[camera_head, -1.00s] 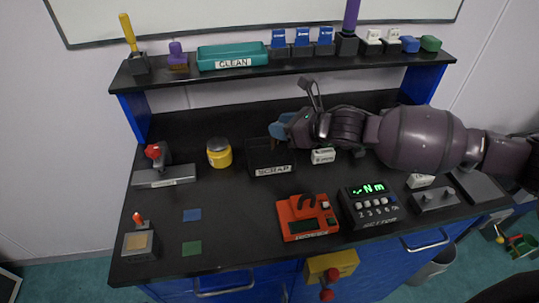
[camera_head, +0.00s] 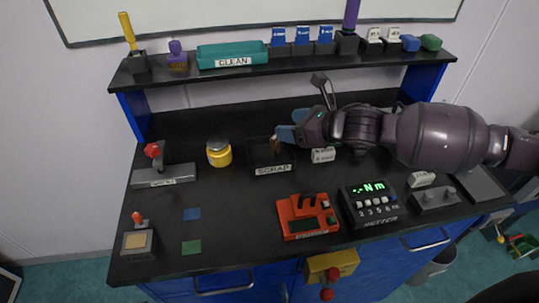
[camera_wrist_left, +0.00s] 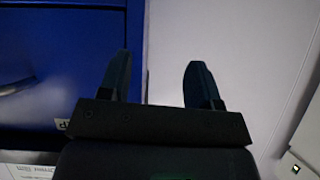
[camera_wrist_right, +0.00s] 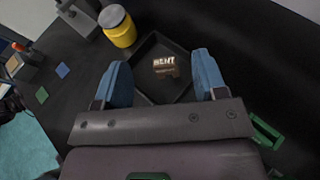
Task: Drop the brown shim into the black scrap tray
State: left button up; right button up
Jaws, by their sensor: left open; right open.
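The brown shim (camera_wrist_right: 165,69) shows between the spread fingers in the right wrist view, over the floor of the black scrap tray (camera_wrist_right: 151,52). In the head view the shim (camera_head: 276,145) is a small brown piece just below the blue fingertips, at the back right of the tray (camera_head: 262,158). I cannot tell whether it rests on the tray floor or is still above it. My right gripper (camera_head: 284,135) is open over the tray's back right side. My left gripper (camera_wrist_left: 158,75) is open and empty, beside a blue cabinet front.
A yellow jar (camera_head: 219,153) stands left of the tray. A red device (camera_head: 307,216) and a black meter (camera_head: 368,203) stand in front and to the right. A shelf with a teal clean tray (camera_head: 232,55) runs behind. The bench between the jar and the red device is clear.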

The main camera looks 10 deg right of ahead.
jog(key=v, duration=0.8)
jog(key=shift+b, duration=0.45)
jog(key=shift+f, duration=0.1)
